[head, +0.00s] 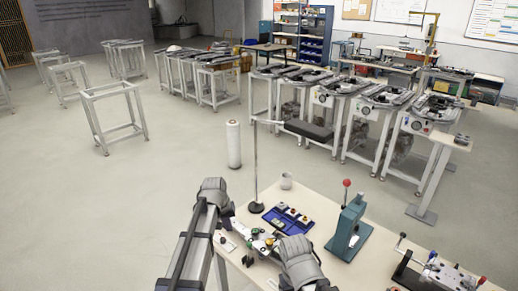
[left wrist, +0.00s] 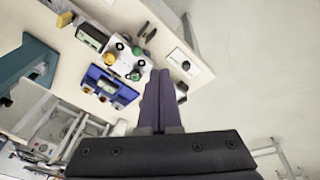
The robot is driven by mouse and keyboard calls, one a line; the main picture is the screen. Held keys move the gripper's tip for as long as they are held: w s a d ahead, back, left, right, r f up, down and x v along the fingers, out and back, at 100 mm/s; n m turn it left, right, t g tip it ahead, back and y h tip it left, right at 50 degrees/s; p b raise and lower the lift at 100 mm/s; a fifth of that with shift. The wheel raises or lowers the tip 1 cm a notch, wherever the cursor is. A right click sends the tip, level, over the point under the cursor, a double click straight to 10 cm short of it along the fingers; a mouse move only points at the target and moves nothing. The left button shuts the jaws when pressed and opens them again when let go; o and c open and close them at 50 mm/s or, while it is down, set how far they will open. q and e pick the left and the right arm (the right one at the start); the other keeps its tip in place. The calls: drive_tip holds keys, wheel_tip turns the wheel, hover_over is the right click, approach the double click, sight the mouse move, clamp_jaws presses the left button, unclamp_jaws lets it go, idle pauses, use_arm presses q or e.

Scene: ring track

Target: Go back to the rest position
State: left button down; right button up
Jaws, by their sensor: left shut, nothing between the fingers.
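My left gripper (left wrist: 160,75) shows in the left wrist view, with its two dark purple fingers pressed together and nothing between them. Its fingers hang over the workbench's edge area, close to a blue tray and a white fixture with coloured knobs. I cannot tell whether they touch anything. In the head view my left arm comes up from the bottom left, and its fingertips are hard to make out against the bench clutter. My right gripper is not clearly seen in either view.
The workbench (head: 325,207) carries the blue tray (head: 283,222), the white fixture (left wrist: 128,60), a teal press (head: 347,228) and a lamp stand (head: 256,170). A white roll (head: 233,145) stands on the floor behind. Open floor lies to the left.

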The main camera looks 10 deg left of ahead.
use_arm(q)
drive_tip(key=s+d+f+m+g+b, duration=0.1)
drive_tip(key=s+d, duration=0.3)
drive_tip(key=s, duration=0.4)
drive_tip(key=s+d+f+m+y+b, duration=0.1)
drive_tip(key=s+d+f+m+b, duration=0.2)
drive_tip(key=s, duration=0.6)
drive_tip(key=s+d+f+m+g+y+b, duration=0.1)
drive_tip(key=s+d+f+b, duration=0.1)
drive_tip(key=s+d, duration=0.3)
drive_tip(key=s+f, duration=0.1)
drive_tip(key=s, duration=0.2)
drive_tip(key=shift+s+m+g, duration=0.3)
drive_tip(key=shift+s+m, duration=0.05)
drive_tip(key=shift+m, duration=0.05)
